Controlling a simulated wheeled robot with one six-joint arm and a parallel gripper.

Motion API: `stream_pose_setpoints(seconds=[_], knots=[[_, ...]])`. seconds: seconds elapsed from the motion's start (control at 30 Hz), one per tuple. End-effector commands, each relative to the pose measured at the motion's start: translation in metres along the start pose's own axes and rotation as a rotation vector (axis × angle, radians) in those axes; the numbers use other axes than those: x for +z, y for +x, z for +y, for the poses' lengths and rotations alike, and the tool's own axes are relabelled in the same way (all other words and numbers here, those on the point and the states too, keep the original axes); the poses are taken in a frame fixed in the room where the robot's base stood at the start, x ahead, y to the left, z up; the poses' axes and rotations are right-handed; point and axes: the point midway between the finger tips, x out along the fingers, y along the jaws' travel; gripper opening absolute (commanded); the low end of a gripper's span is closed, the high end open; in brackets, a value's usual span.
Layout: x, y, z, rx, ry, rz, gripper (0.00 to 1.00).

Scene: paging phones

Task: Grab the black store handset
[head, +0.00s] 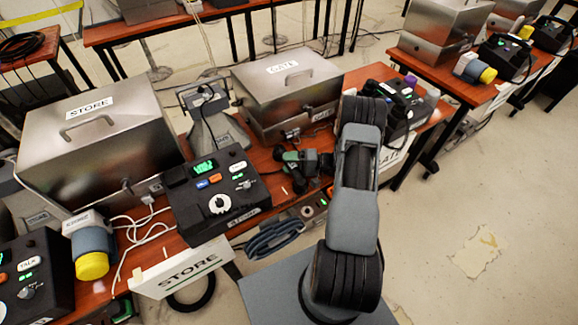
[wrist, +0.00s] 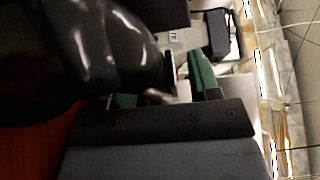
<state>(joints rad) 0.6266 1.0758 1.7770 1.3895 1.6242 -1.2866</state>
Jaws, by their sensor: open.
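The black store console (head: 212,195) stands on the red-brown table behind the white STORE sign (head: 182,270). No handset shows clearly on it in the head view. My gripper (head: 289,171) is low over the table just right of this console, its green-tipped fingers pointing left. In the wrist view my gripper (wrist: 165,92) is open, with one green finger on each side. A glossy black rounded form (wrist: 95,50) fills the upper left of that view, very close. It may be the handset, but I cannot tell, nor whether a finger touches it.
A steel STORE box (head: 95,145) stands behind left, and a steel GATE box (head: 287,95) behind my gripper. A grey stand (head: 213,125) is between them. The GATE console (head: 400,108) is to the right. Blue coiled cable (head: 268,240) hangs at the front edge.

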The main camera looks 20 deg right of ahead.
Motion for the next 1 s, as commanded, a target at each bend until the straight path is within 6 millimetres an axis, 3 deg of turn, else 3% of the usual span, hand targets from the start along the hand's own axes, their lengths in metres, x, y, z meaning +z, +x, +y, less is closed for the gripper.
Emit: stream_pose_setpoints(seconds=[0.13,0.7,1.0], knots=[[0.0,-0.0002,0.0002,0.0,0.0,0.0,0.54],[0.0,-0.0004,0.0001,0.0,0.0,0.0,0.0],[-0.0002,-0.0004,-0.001,0.0,-0.001,0.0,0.0]])
